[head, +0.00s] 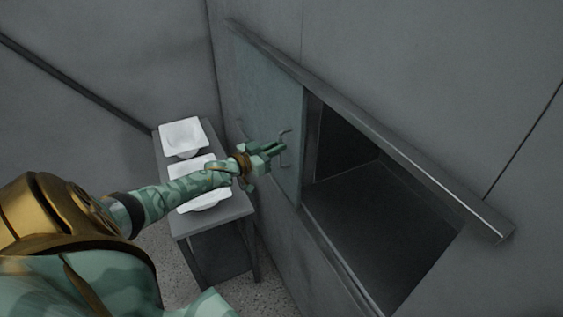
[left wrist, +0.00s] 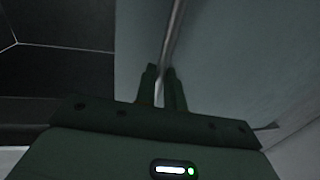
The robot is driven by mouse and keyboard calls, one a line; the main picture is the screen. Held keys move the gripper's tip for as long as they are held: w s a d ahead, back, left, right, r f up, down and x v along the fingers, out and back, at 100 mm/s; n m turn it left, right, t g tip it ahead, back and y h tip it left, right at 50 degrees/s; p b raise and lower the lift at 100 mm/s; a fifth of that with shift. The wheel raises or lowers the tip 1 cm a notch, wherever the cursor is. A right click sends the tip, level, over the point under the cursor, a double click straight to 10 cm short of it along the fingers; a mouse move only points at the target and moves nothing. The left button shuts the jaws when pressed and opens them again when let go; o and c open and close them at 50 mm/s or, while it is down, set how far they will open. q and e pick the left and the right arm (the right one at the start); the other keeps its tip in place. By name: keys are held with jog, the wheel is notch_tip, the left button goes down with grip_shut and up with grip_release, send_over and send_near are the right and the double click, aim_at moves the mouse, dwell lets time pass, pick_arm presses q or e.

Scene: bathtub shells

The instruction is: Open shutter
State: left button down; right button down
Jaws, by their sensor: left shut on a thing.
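The shutter (head: 268,110) is a grey-green sliding panel on the wall at the right. It stands to the left of a dark opening (head: 385,215), most of which is uncovered. A thin bar handle (head: 287,147) stands out from the panel near its right edge. My left gripper (head: 281,149) is at the handle. In the left wrist view, its two fingers (left wrist: 166,88) are shut on the handle bar (left wrist: 173,38), with the panel (left wrist: 235,55) behind. My right gripper is not in view.
A top rail (head: 400,157) runs along the wall above the opening. A narrow grey table (head: 228,208) stands left of the shutter, below my left arm. It bears white basins, one at the far end (head: 183,137) and others partly hidden by my arm (head: 203,203).

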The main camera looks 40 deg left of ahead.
pick_arm(q)
jog(key=a+b, duration=0.1)
jog(key=w+a+b, duration=0.1)
jog(key=a, duration=0.1)
jog(key=w+a+b, duration=0.1)
jog(key=a, duration=0.1)
jog(key=c, duration=1.5)
grip_release()
